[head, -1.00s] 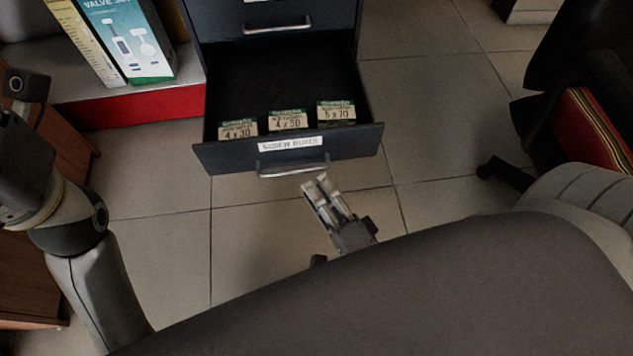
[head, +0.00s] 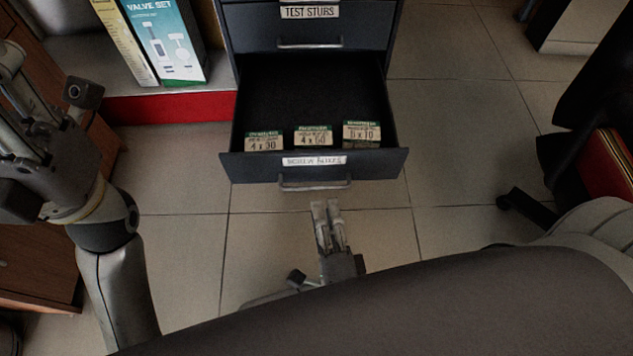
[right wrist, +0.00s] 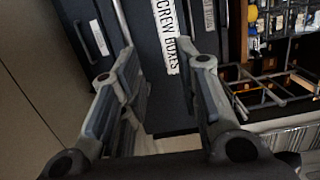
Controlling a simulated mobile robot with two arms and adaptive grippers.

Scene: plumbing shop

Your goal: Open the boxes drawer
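The drawer labelled "SCREW BOXES" (head: 362,168) is pulled out of the dark cabinet, and its inside shows. Three small boxes stand near its front: 4 x 30 (head: 264,141), a middle one (head: 313,136) and one at the right (head: 362,133). Its metal handle (head: 315,186) is on the front. My right gripper (head: 326,205) is just below the handle in the head view, apart from it. In the right wrist view its fingers (right wrist: 157,55) are spread with nothing between them, facing the drawer front. My left arm is at the left edge; its fingers do not show clearly.
A closed drawer labelled "TEST STUBS" (head: 309,12) is above the open one. A low shelf with a red edge (head: 170,108) holds a valve set box (head: 165,42) at the left. A dark chair (head: 580,150) stands at the right. Tiled floor (head: 450,120) is free between cabinet and chair.

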